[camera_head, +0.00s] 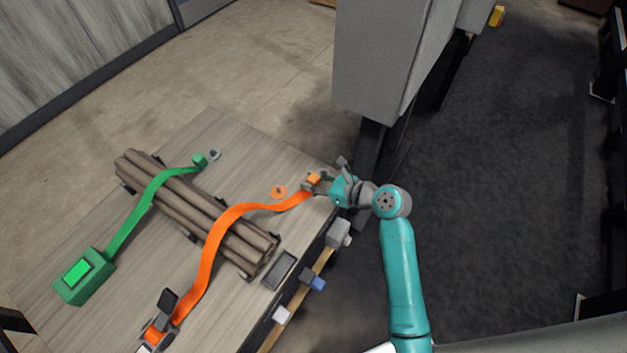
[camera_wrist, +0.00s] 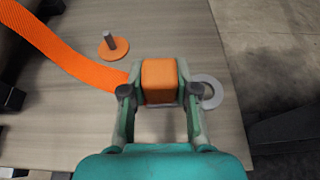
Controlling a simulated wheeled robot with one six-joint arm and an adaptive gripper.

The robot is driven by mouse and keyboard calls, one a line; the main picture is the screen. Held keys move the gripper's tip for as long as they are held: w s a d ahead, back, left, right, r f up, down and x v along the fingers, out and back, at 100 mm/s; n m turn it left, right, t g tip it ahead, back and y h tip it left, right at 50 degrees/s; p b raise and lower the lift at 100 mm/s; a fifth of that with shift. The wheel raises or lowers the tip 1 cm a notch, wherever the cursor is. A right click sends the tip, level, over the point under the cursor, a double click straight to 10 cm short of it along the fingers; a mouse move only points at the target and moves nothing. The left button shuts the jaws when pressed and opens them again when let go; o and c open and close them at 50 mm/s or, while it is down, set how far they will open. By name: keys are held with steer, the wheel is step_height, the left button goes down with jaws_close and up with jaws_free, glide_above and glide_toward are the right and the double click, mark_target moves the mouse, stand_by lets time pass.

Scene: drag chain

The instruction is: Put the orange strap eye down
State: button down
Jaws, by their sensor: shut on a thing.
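My gripper (camera_head: 322,184) is shut on the orange strap eye (camera_head: 313,178), near the right corner of the wooden bench (camera_head: 262,145). In the wrist view the eye's orange block (camera_wrist: 159,80) sits between the two fingers (camera_wrist: 160,95). A pale grey ring (camera_wrist: 207,92) shows just beyond the right finger. The orange strap (camera_head: 212,245) runs from the eye over the log bundle (camera_head: 190,205) to a grey ratchet (camera_head: 162,315). An orange disc with an upright grey peg (camera_head: 279,191) stands left of my gripper, apart from the eye. The height of the eye above the bench is hard to tell.
A green strap (camera_head: 138,215) crosses the logs from a green box (camera_head: 84,277) to a green end by a grey ring (camera_head: 214,155). A dark tray (camera_head: 279,270) and small blocks lie along the near edge. A tall grey cabinet (camera_head: 380,60) stands behind the bench corner.

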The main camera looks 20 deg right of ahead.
steer(key=shift+f, duration=0.1)
steer(key=c, duration=0.9)
jaws_free()
steer(key=shift+o, duration=0.2)
steer(key=shift+s+d, duration=0.1)
steer(key=v, duration=1.1)
steer(key=shift+s+d+r, duration=0.15)
steer(key=shift+s+r, duration=0.15)
steer(key=shift+r, duration=0.05)
